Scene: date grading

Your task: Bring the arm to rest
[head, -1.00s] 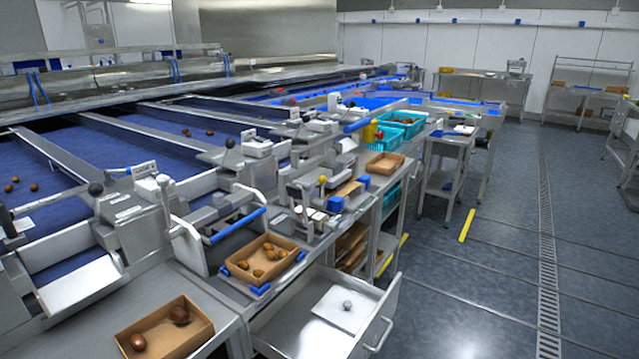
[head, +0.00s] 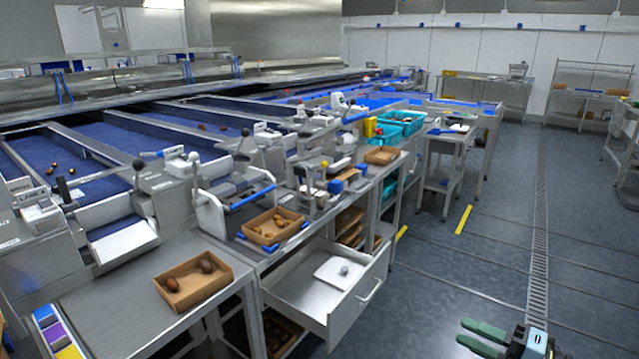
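My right gripper (head: 463,331) shows at the bottom right edge of the head view, above the grey floor. Its two green fingers point left with a gap between them, and nothing is seen between them. It is well apart from the open drawer (head: 300,290) on its left. The rest of my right arm is out of the picture. My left gripper is not in view.
A cardboard box (head: 215,288) with two brown dates stands on the near bench. Another box (head: 250,222) with several dates stands behind it. The drawer holds a white knobbed plate (head: 336,273). The floor (head: 430,270) at right is clear.

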